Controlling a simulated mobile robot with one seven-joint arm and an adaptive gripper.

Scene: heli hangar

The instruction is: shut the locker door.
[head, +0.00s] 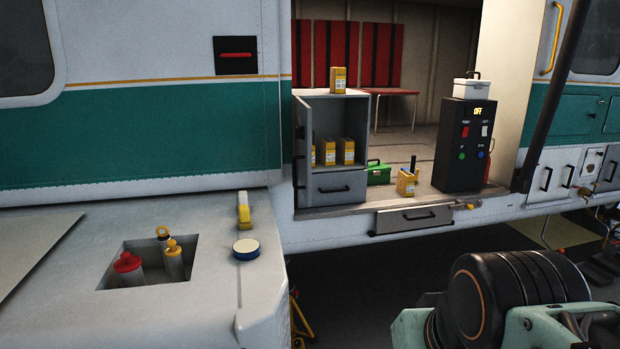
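A grey locker (358,112) stands at the left of the helicopter's open doorway. Its upper compartment is open and holds several yellow boxes (346,151). The locker door (301,150) stands open, swung out at the left side and seen nearly edge-on, with a dark handle on it. Below the compartment is a drawer (340,187) with a black handle, and it looks shut. Part of my arm, black and pale green, shows at the lower right, well apart from the locker. My gripper is not in view.
A yellow box (338,80) stands on the locker. A green case (378,173), another yellow box (406,182) and a black control box (463,146) are on the doorway floor. A drawer (412,217) sticks out below the sill. A grey housing (210,290) fills the lower left.

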